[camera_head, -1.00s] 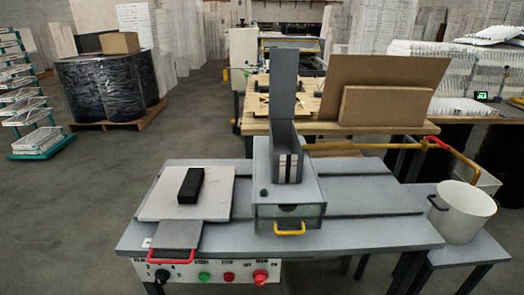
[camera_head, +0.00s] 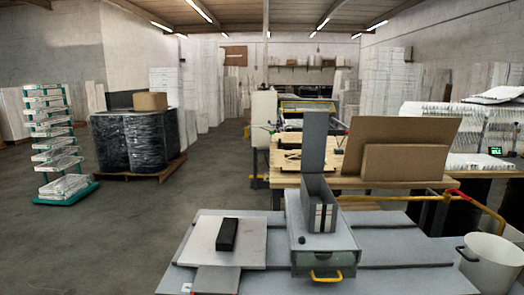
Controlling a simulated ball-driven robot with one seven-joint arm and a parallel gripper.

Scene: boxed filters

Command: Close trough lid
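A grey trough (camera_head: 311,190) stands on top of a grey box (camera_head: 300,252) on the grey table. Its lid (camera_head: 315,142) stands upright at the far end, so the trough is open. Light and dark upright pieces (camera_head: 323,217) show in the trough's near end; the rest of its inside is mostly hidden. The box has a front drawer with a yellow handle (camera_head: 326,276) and a small dark knob (camera_head: 302,240) on top. My gripper is not in view.
A black block (camera_head: 227,234) lies on a pale plate (camera_head: 205,245) left of the box. A white pot (camera_head: 490,266) stands at right. Brown boards (camera_head: 400,140) stand on a wooden table behind. The grey table (camera_head: 400,250) is clear right of the box.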

